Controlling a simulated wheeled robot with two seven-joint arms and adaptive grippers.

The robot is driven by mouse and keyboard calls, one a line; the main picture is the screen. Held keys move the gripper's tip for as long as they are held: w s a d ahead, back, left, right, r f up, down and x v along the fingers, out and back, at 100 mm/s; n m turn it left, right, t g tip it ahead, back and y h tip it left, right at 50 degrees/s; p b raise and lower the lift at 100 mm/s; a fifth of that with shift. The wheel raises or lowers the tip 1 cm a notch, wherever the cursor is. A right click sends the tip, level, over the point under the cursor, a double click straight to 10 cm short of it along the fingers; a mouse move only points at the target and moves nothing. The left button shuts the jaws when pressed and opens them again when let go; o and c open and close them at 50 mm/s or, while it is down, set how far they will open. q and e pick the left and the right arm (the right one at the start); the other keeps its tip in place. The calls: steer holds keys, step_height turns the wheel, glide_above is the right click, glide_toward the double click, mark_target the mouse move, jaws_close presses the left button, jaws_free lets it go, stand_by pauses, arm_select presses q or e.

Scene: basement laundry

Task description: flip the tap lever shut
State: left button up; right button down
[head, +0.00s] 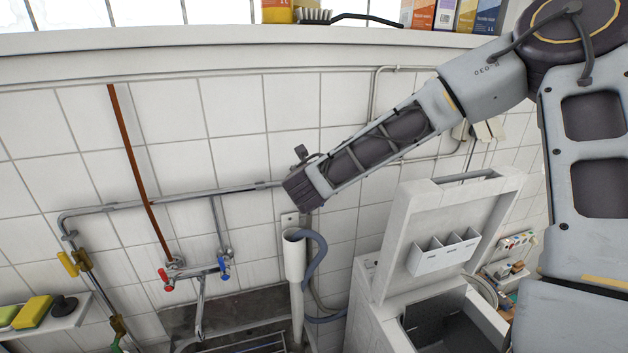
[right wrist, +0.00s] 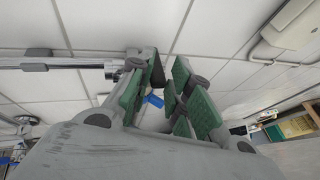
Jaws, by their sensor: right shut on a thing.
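A blue tap lever (right wrist: 153,100) shows between the green-padded fingers of my right gripper (right wrist: 161,87) in the right wrist view. The gripper is shut on it. A metal pipe (right wrist: 60,63) comes in from the left and ends at a fitting (right wrist: 112,68) beside the fingers. In the head view my right arm reaches in from the right to this wall pipe (head: 240,189). The dark wrist end hides the fingers and the lever there. How far the lever is turned cannot be told. My left gripper is not in view.
A mixer tap with a red knob (head: 163,281) and a blue knob (head: 223,269) sits over the sink (head: 180,318) below. A grey hose (head: 318,252) hangs beneath the wrist. An open-lidded washer (head: 383,290) stands at right. A ledge (head: 180,40) crosses the top.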

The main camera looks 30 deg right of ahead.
steer(key=shift+w+a+r+m+h, duration=0.15)
steer(key=shift+m+h, duration=0.25)
steer(key=shift+h, duration=0.1)
steer(key=c, duration=1.5)
jaws_free()
steer(key=shift+c, duration=0.2)
steer(key=shift+o, duration=0.9)
steer(key=shift+w+a, duration=0.1)
steer(key=shift+a, duration=0.05)
steer(key=shift+s, duration=0.2)
steer(key=v, duration=1.1)
steer(key=shift+a+r, duration=0.2)
steer(key=shift+a, duration=0.1)
steer(key=shift+s, duration=0.15)
